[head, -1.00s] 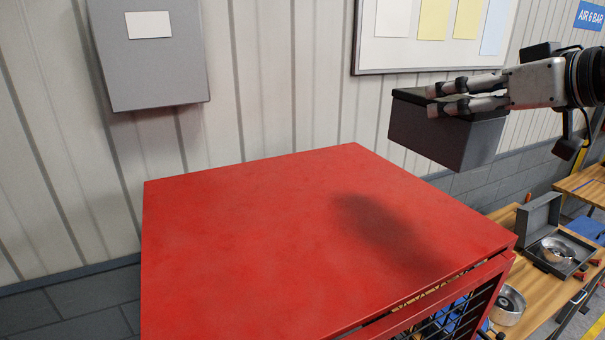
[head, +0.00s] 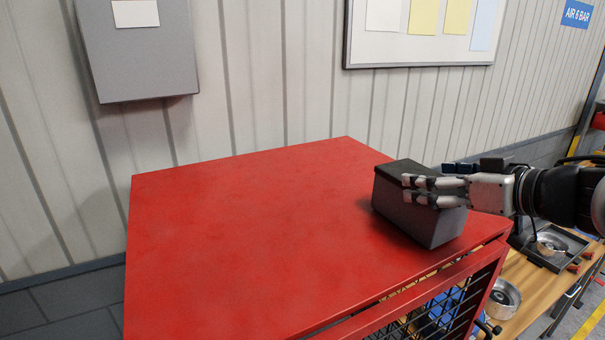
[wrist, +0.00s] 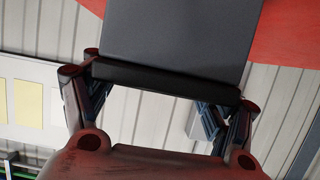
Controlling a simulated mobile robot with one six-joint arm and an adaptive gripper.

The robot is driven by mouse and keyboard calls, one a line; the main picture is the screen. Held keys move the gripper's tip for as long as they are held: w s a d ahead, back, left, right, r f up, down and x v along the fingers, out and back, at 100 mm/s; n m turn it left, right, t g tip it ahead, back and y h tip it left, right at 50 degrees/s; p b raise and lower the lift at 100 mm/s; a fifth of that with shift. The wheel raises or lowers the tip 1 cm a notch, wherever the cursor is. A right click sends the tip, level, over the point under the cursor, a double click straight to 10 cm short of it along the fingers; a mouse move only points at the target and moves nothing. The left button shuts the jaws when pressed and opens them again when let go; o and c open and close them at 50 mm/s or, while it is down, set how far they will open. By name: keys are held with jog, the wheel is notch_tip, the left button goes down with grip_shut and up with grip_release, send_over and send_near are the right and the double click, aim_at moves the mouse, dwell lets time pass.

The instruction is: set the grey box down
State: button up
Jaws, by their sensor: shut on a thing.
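The grey box (head: 418,213), with a black lid, is at the right part of the red cabinet top (head: 250,220). It looks level and at or very near the surface, with a dark shadow close around its base; I cannot tell for sure whether it touches. My gripper (head: 420,190) comes in from the right and is shut on the box near its lid. In the wrist view the box (wrist: 185,35) lies between the two fingers of my gripper (wrist: 165,85), with the red top behind it.
The red top is clear to the left of the box. A wall cabinet (head: 138,60) and a notice board (head: 420,60) are on the wall behind. At the lower right stands a wooden bench (head: 530,290) with metal round parts (head: 503,298).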

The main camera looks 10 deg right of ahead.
dwell(0.3)
jog(key=shift+f, duration=0.2)
jog(key=o, duration=2)
jog(key=shift+r, duration=0.15)
jog(key=v, duration=1.2)
jog(key=shift+s, duration=0.1)
